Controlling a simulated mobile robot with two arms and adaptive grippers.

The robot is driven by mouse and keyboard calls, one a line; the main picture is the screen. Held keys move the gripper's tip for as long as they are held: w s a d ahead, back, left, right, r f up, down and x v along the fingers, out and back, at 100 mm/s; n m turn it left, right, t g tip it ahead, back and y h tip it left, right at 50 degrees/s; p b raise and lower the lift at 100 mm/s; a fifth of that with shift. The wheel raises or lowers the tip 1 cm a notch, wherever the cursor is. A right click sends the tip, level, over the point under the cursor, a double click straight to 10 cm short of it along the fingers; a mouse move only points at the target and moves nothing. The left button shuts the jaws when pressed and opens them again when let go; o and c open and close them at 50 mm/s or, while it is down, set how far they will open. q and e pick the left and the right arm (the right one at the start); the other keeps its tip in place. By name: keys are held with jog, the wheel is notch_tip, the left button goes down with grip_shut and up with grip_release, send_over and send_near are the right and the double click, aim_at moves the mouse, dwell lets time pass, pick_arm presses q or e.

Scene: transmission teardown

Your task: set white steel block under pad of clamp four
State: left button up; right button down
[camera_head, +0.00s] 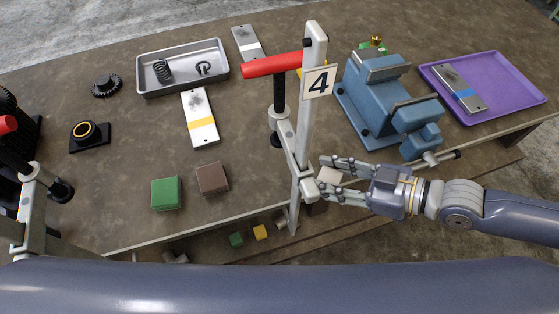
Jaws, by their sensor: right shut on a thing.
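Clamp four (308,120) stands at the table's front edge, with a "4" plate on its upright and a red handle (272,64). Its black pad (276,140) hangs at the left of the upright, over the table top. My right gripper (322,174) reaches in from the right and is shut on the white steel block (329,175). The block is close to the right side of the clamp's upright in the picture; whether they touch I cannot tell. The block's lower part is hidden by the fingers. My left gripper is not in view.
Green (165,194) and brown (212,178) blocks lie left of the clamp. A blue vise (380,100) stands behind the right gripper, near a purple tray (518,82). A grey tray (182,68) holds a spring. Another red-handled clamp (30,190) stands at far left.

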jog(key=shift+w+a+r+p, duration=0.2)
jog(key=shift+w+a+p, duration=0.15)
jog(key=shift+a, duration=0.2)
jog(key=a, duration=0.1)
jog(key=w+a+p, duration=0.1)
jog(key=p, duration=0.1)
jog(key=shift+w+a+r, duration=0.15)
jog(key=shift+w+a, duration=0.1)
jog(key=shift+a, duration=0.15)
jog(key=w+a, duration=0.1)
jog(key=a, duration=0.1)
jog(key=w+a+p, duration=0.1)
jog(key=a, duration=0.1)
jog(key=w+a, duration=0.1)
jog(key=a, duration=0.1)
jog(key=shift+w+a, duration=0.1)
jog(key=shift+w, duration=0.1)
pick_arm(q)
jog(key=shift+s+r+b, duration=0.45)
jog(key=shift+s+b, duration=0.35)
jog(key=shift+b, duration=0.65)
pick_arm(e)
jog(key=shift+f, duration=1.95)
jog(key=shift+f, duration=0.1)
jog(key=c, duration=1)
grip_release()
jog(key=shift+s+f, duration=0.1)
jog(key=shift+f, duration=0.05)
jog(key=shift+c, duration=0.2)
